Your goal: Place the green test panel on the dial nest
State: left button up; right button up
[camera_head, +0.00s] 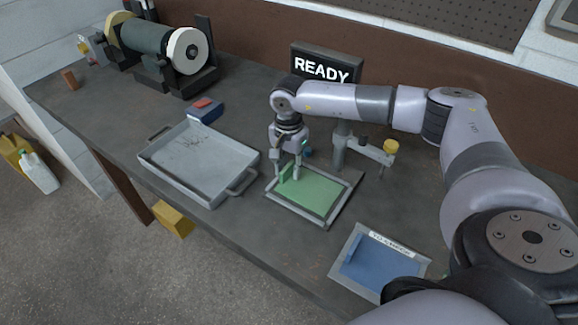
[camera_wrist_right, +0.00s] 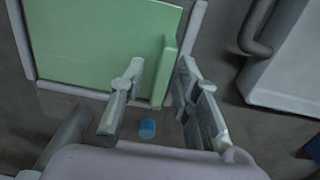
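The green test panel (camera_head: 312,193) lies flat inside the grey frame of the dial nest (camera_head: 338,209); it also shows in the wrist view (camera_wrist_right: 95,40). An upright green rib stands along one edge of the panel. My right gripper (camera_head: 289,170) is over that edge. In the wrist view its fingers (camera_wrist_right: 160,68) stand on both sides of the rib, with gaps showing, so it looks open around the rib. The dial stand (camera_head: 340,148) with a yellow knob rises behind the nest. My left gripper is not in view.
A grey handled tray (camera_head: 195,160) stands left of the nest. A labelled holder with a blue surface (camera_head: 375,265) lies front right. A READY sign (camera_head: 322,68) and a bench grinder (camera_head: 150,45) are at the back. A blue and red block (camera_head: 206,109) lies behind the tray.

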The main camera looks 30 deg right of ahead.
notch_tip(320, 180, up, 11)
jog(key=b, duration=0.3)
jog(key=shift+w+f, duration=0.1)
jog(key=shift+r+b, duration=0.3)
jog(key=shift+r, duration=0.35)
